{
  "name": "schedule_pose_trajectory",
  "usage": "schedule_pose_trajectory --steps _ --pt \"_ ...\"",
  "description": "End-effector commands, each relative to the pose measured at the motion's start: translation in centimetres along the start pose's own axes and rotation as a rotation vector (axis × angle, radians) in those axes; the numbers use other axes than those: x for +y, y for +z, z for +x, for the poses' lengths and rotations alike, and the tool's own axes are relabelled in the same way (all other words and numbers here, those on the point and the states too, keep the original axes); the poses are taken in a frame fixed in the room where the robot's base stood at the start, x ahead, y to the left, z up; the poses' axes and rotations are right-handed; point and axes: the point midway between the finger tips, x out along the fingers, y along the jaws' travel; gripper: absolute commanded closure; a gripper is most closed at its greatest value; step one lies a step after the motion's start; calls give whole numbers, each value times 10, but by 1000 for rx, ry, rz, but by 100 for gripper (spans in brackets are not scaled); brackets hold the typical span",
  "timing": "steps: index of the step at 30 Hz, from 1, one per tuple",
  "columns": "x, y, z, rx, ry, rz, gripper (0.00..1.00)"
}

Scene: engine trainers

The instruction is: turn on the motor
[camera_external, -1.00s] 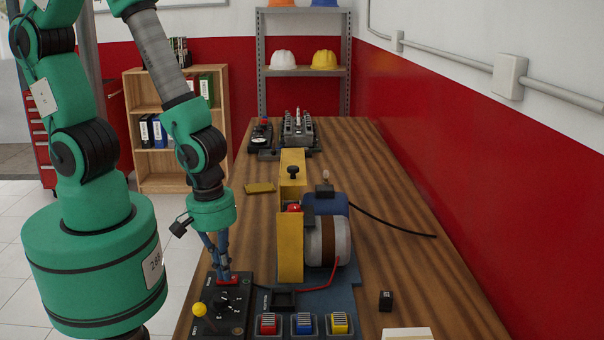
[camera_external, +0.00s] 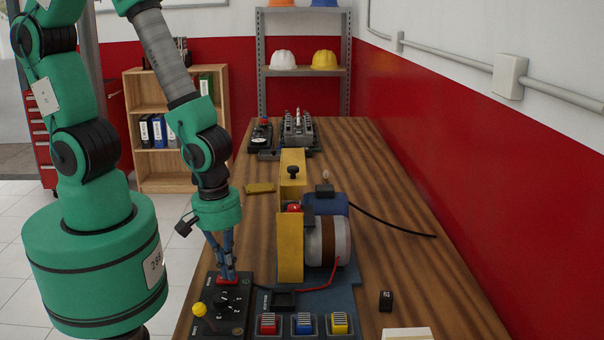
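Red, blue and yellow switch blocks (camera_external: 304,323) sit in front of the motor. An engine model (camera_external: 298,131) stands at the far end.

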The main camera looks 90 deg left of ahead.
Motion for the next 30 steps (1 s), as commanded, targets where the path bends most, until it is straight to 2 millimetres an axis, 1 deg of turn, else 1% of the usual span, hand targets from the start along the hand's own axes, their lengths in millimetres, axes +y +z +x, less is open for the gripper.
schedule_pose_trajectory --steps 2,10,18,21,25,30 --pt "1 0 -9 -1 4 0 100" --pt "-7 0 -44 1 3 0 100" --pt "-6 0 -94 -1 6 -2 100" --pt "-6 0 -110 0 4 -2 100" --pt "-6 0 -126 0 4 -1 100" --pt "-7 0 -137 1 2 -1 100"
